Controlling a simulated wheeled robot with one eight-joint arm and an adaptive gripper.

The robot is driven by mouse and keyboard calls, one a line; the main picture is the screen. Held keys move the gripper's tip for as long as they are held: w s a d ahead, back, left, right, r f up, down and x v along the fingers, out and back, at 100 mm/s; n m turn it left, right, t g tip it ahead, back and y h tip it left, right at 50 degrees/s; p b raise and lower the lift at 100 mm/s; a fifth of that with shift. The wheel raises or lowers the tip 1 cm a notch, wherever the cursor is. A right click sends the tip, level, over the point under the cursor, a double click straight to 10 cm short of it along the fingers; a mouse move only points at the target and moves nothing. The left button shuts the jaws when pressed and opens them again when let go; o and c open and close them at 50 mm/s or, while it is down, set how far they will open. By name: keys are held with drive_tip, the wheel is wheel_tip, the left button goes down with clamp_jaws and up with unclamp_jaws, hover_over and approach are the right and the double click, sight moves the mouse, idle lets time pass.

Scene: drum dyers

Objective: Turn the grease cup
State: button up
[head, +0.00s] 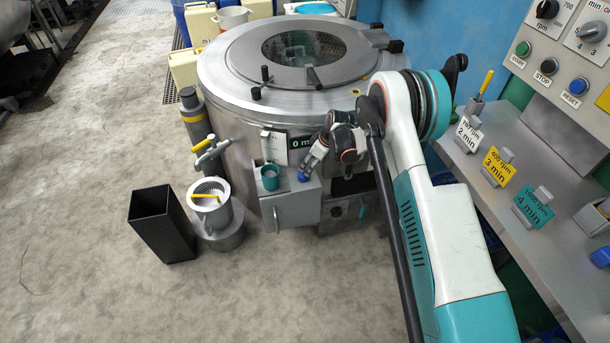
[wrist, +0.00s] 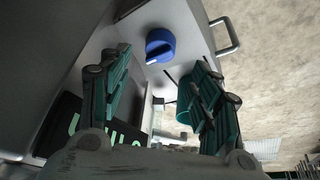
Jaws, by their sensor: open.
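A round blue cap (wrist: 160,45), which looks like the grease cup, sits on top of a grey box (head: 291,212) on the front of the steel drum. It has a small white mark on its near edge in the wrist view. In the head view the blue cap (head: 303,178) is just below my gripper (head: 312,160). In the wrist view my gripper (wrist: 162,58) is open, with one green finger on each side and the cap showing between and beyond the tips. Nothing is held. I see no contact with the cap.
A teal cup (head: 270,178) stands on the same box, left of the cap. A handle (wrist: 230,36) juts from the box. The drum (head: 225,95) rises behind. A black bin (head: 162,225) and white bucket (head: 210,200) stand left; a control bench (head: 520,190) is right.

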sight(304, 172)
drive_tip(key=b+x, duration=0.2)
drive_tip(key=x, duration=0.5)
drive_tip(key=shift+w+a+f, duration=0.1)
drive_tip(key=shift+a+f, duration=0.05)
drive_tip(key=shift+f, duration=0.15)
drive_tip(key=c, duration=1)
